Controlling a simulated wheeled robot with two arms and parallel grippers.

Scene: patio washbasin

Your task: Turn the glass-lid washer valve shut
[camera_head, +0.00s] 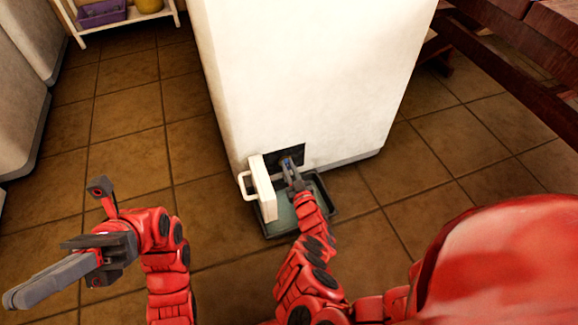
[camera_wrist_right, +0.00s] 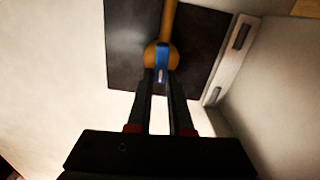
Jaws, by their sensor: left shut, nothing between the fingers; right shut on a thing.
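The white washer (camera_head: 300,70) stands on the tiled floor. A small white hatch door (camera_head: 264,188) with a handle hangs open low on its front. Behind it is a dark recess panel (camera_head: 294,156). In the right wrist view, the valve shows as a blue handle (camera_wrist_right: 162,52) on a round brass body with a brass pipe, against the dark panel (camera_wrist_right: 125,50). My right gripper (camera_head: 288,163) reaches into the recess and is shut on the blue handle; its fingers also show in the wrist view (camera_wrist_right: 160,85). My left gripper (camera_head: 10,299) is shut and empty, at the far left.
A dark tray (camera_head: 331,209) lies on the floor under the recess, below my right forearm. A wooden bench (camera_head: 520,50) stands at the right. A white shelf (camera_head: 125,18) with a purple basket stands at the back left. Floor at left is clear.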

